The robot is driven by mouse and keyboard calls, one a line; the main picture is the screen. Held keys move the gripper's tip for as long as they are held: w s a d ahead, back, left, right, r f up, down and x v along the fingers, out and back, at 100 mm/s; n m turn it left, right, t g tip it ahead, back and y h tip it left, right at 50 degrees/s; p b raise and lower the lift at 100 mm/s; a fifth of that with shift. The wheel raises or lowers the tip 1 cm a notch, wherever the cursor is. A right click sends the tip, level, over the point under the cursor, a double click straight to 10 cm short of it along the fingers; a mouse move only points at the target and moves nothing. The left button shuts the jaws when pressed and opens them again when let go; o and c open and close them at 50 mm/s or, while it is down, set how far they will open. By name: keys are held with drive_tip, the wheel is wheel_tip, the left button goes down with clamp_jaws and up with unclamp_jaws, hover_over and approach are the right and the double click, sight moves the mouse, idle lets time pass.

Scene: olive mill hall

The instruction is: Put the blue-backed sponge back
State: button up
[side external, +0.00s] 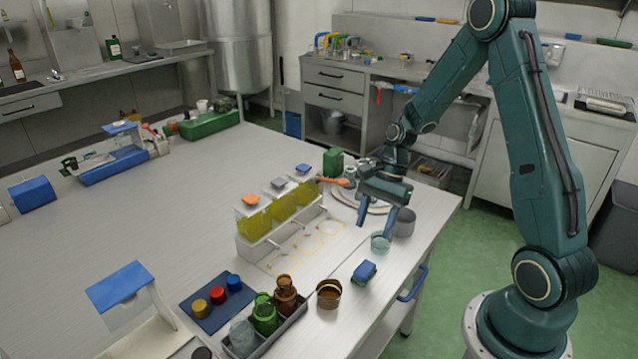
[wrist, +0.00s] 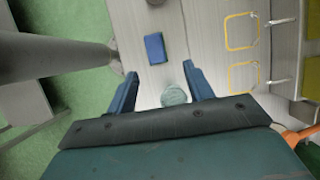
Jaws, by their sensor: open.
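The blue-backed sponge (side external: 364,272) lies on the steel table near its right edge, blue side up, apart from other things. It also shows as a blue rectangle in the wrist view (wrist: 155,48), ahead of the fingertips. My gripper (side external: 377,226) is open and points down above the table, behind the sponge in the side view. In the wrist view its fingers (wrist: 161,72) are spread, with nothing gripped. A pale teal round piece (wrist: 174,96) shows between the fingers, and in the side view it stands below the fingertips (side external: 380,243).
A grey cylinder (side external: 404,222) stands close to the gripper. A brown cup (side external: 329,294) and a tray (side external: 296,324) of bottles stand near the sponge. A rack (side external: 247,254) with yellow-green containers and yellow outlines (wrist: 242,31) lies to the left.

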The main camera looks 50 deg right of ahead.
drive_tip(key=shift+v, duration=0.95)
drive_tip(key=shift+r, duration=0.1)
drive_tip(key=s+a+r+n+t+h, duration=0.1)
drive_tip(key=s+a+r+n+h, duration=0.2)
drive_tip(key=r, duration=0.4)
drive_tip(key=s+a+r+n+t, duration=0.1)
drive_tip(key=a+r+n, duration=0.3)
drive_tip(key=r+n, duration=0.2)
drive_tip(key=s+a+r+n+t, duration=0.1)
drive_tip(key=s+a+r+n, duration=0.1)
drive_tip(key=s, duration=0.4)
drive_tip(key=s+a+r+n+t+h, duration=0.1)
drive_tip(key=s+a+r+n+t, duration=0.1)
drive_tip(key=s+r+n, duration=0.3)
drive_tip(key=shift+s+r+n+t, duration=0.2)
drive_tip(key=shift+s+n+t, duration=0.15)
drive_tip(key=shift+n, duration=0.65)
